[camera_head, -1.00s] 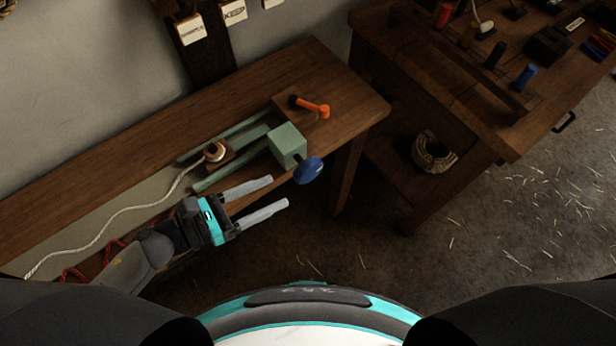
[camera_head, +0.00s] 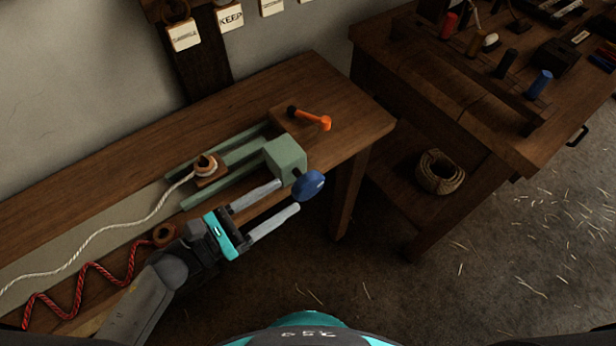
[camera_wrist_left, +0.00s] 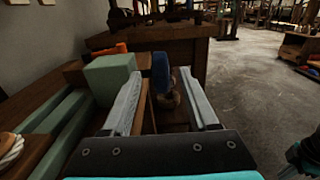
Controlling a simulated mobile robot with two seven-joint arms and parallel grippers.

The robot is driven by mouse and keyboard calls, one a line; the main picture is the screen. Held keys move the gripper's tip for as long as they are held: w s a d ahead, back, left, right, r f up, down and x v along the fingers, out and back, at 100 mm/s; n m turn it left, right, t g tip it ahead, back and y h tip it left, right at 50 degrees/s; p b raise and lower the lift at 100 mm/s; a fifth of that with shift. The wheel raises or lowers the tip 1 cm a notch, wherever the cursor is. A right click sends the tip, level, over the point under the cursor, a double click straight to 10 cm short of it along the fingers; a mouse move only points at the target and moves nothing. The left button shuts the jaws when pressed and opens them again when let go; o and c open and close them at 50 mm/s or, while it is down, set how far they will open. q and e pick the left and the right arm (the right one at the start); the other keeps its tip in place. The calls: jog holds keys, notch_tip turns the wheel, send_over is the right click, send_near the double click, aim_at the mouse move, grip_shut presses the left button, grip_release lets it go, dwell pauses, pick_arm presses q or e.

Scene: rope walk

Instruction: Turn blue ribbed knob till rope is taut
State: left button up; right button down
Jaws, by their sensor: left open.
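The blue ribbed knob (camera_head: 309,186) sits at the near right end of a green block (camera_head: 286,158) on the bench. My left gripper (camera_head: 288,196) is open and empty, its fingertips just short of the knob. In the left wrist view the knob (camera_wrist_left: 160,72) appears between the two fingers (camera_wrist_left: 161,78), apparently beyond their tips; contact cannot be told. The white rope (camera_head: 125,228) runs from a wooden slider (camera_head: 208,170) on green rails and lies in a slack curve to the left.
An orange-handled crank (camera_head: 311,118) lies behind the green block. A red cord (camera_head: 88,283) zigzags along the bench's front. A second table (camera_head: 455,110) with spools stands right, a rope coil (camera_head: 438,172) on its shelf.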

aim_at(295, 190)
pick_arm(q)
jog(key=x, duration=0.7)
grip_shut()
dwell(0.4)
